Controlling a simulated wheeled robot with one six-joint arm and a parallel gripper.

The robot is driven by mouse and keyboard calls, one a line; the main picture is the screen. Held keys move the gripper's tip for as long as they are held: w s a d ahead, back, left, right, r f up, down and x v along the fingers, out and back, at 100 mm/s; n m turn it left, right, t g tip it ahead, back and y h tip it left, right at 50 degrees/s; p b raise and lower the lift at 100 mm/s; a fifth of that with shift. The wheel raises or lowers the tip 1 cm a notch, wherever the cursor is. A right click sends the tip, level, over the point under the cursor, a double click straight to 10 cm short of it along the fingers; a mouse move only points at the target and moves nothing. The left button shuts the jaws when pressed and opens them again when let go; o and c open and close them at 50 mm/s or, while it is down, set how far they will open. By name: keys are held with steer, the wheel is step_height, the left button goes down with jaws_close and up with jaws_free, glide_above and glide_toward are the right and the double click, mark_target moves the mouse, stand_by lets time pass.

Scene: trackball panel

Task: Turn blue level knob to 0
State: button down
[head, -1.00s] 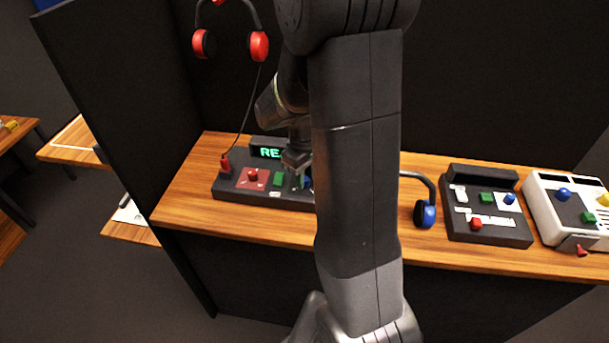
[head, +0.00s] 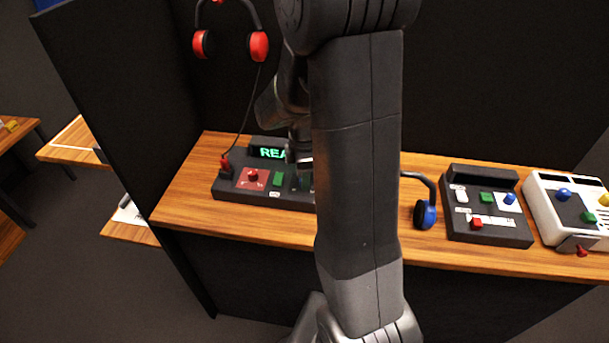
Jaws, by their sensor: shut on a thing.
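The dark control panel (head: 232,193) with a lit green display (head: 270,153) reading "REA…" lies on the wooden counter. Its red knob (head: 253,175) and green button (head: 278,179) show left of my gripper. My gripper (head: 304,178) points down at the panel just right of the green button, its tips partly hidden by my arm. It is shut on what appears to be the blue level knob. That knob and its scale are hidden behind the gripper and arm, so its setting cannot be read.
Blue headphones (head: 426,213) lie on the counter (head: 350,237) right of my arm. A second dark panel (head: 487,232) and a white panel (head: 540,205) stand further right. Red headphones (head: 258,46) hang above, with a cable running down to the panel's red plug (head: 225,163).

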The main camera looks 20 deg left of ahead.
steer(key=shift+n, duration=0.6)
steer(key=c, duration=1.2)
jaws_free()
step_height(320, 180, up, 14)
steer(key=shift+p, duration=0.35)
steer(key=shift+f, duration=0.1)
step_height(320, 180, down, 14)
steer(key=shift+b, duration=0.4)
